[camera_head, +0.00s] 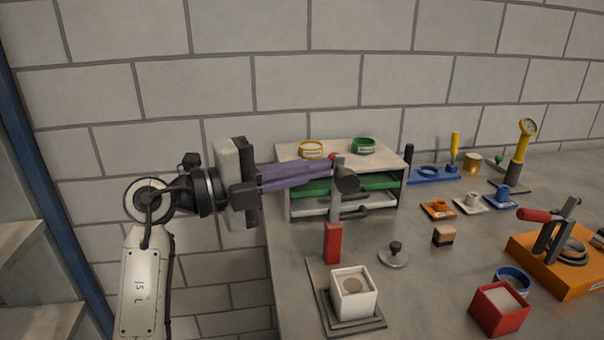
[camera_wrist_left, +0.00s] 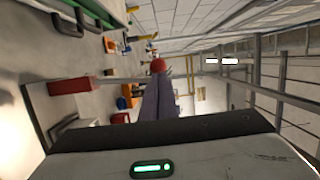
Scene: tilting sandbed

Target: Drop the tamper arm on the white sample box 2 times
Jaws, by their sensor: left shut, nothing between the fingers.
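The tamper arm (camera_head: 336,206) is a grey bar standing nearly upright above a red post (camera_head: 333,243). A dark round head (camera_head: 347,180) and a red knob (camera_head: 332,156) are at its top. The white sample box (camera_head: 353,297), holding beige material, sits on a grey base plate in front of the post. My left gripper (camera_head: 330,166) reaches in from the left with shut, empty purple fingers. Their tips are right at the red knob; I cannot tell whether they touch. In the left wrist view the knob (camera_wrist_left: 158,65) shows just beyond the fingertips.
A shelf unit (camera_head: 400,200) with green and white trays stands behind the arm. A grey knobbed disc (camera_head: 394,255), a red box (camera_head: 499,309) and an orange press (camera_head: 560,265) lie to the right. Bare tabletop surrounds the disc.

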